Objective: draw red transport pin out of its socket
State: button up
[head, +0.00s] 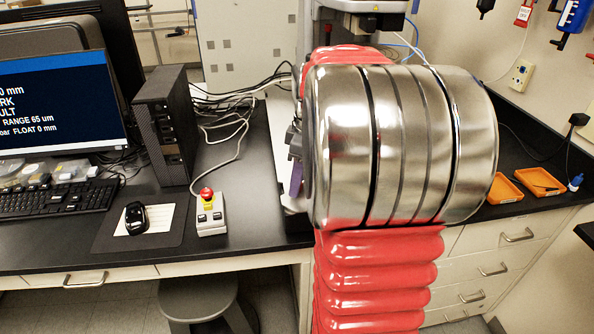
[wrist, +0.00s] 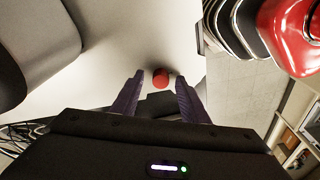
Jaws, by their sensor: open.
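The red transport pin (wrist: 160,77) shows in the wrist view as a small round red head near the middle, against a pale surface. My gripper (wrist: 159,80) is open, with one dark purple finger to the left of the red head and one to the right. Gaps show on both sides, so neither finger appears to touch it. How far the fingertips are from the pin in depth, I cannot tell. The socket is not clearly visible. In the head view my arm hides the pin, and only a bit of purple finger of my gripper (head: 296,180) shows.
A control box (head: 211,222) with a red button stands on the black bench left of my arm. Further left are a computer tower (head: 168,125), mouse (head: 136,216), keyboard (head: 55,201) and monitor (head: 60,105). Orange trays (head: 540,181) lie at right. Loose cables (head: 235,105) run behind.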

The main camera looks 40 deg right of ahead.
jog(key=shift+f, duration=0.15)
jog(key=shift+c, duration=0.2)
grip_shut()
jog(key=c, duration=0.7)
grip_release()
grip_shut()
